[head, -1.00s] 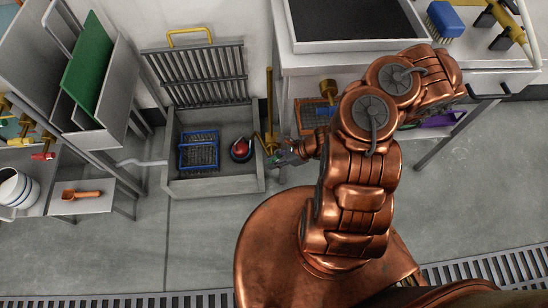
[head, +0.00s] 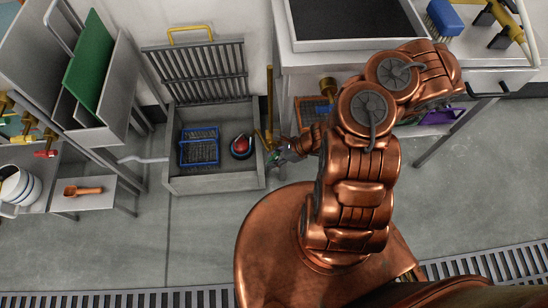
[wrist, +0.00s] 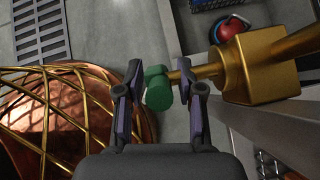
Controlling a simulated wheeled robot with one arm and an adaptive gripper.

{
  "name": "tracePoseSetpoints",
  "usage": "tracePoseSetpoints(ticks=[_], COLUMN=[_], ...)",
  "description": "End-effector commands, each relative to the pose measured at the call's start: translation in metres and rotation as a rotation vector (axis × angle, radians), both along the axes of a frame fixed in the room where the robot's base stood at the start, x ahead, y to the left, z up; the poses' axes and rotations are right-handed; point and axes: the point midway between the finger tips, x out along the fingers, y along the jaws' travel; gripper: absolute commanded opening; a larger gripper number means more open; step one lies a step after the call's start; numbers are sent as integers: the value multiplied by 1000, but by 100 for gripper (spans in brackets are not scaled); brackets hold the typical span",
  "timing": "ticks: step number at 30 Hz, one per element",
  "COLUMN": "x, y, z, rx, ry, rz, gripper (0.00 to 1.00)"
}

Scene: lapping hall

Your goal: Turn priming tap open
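The priming tap has a green handle (wrist: 157,90) on a short brass stem that runs into a brass body (wrist: 262,68) in the wrist view. My gripper (wrist: 160,88) is open, with one finger on each side of the green handle. A gap shows on the left of the handle, and the right finger stands beside the stem. Whether either finger touches is unclear. In the head view my gripper (head: 280,155) is just right of the sink, by the brass pipe (head: 269,108), and mostly hides the tap.
A steel bench (head: 300,62) stands above right of my gripper. Other taps (head: 45,153) are at the left. The floor in front is open.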

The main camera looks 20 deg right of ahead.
Motion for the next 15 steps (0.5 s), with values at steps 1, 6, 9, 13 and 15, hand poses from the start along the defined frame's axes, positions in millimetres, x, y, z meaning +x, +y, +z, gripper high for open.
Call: tracePoseSetpoints(ticks=[1,6,9,13,15], x=[0,0,0,0,-1], y=[0,0,0,-3,-5], z=[0,0,0,2,5], rx=[0,0,0,0,0], ry=[0,0,-1,-1,-2], rz=[0,0,-1,-1,-1], gripper=[44,44,44,44,44])
